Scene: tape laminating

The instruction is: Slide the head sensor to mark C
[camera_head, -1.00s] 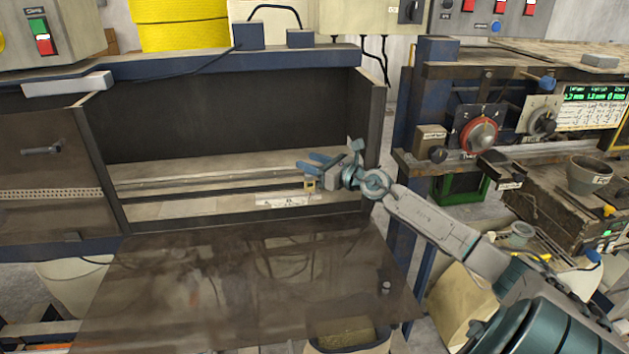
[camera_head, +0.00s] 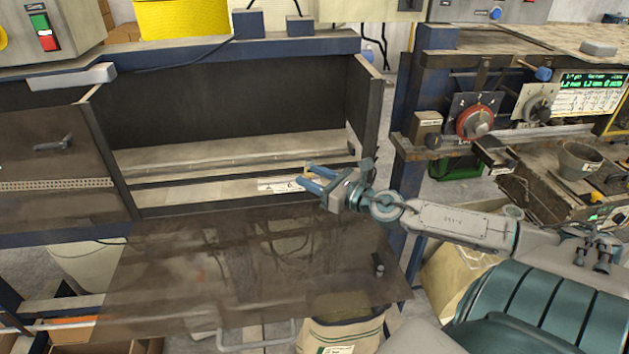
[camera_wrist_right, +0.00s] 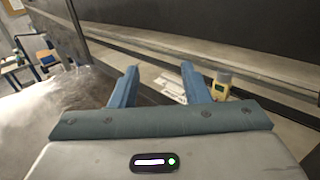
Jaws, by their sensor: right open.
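The head sensor appears to be the small yellow block (camera_wrist_right: 222,82) on the rail in the right wrist view, just outside the right-hand finger. In the head view only a small yellowish bit of it (camera_head: 307,166) shows behind my fingers. A white marked strip (camera_head: 279,185) lies left of it along the rail; the strip also shows between my fingers in the wrist view (camera_wrist_right: 169,86). Its letters are too small to read. My right gripper (camera_head: 305,177) is open and empty at the front of the bay, fingers pointing left. My left gripper is out of view.
The bay has a dark right side wall (camera_head: 368,115) close to my right gripper and a dark back panel (camera_head: 230,95). A brown, glossy open panel (camera_head: 250,270) spreads below the bay. A bench with dials (camera_head: 477,120) stands to the right.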

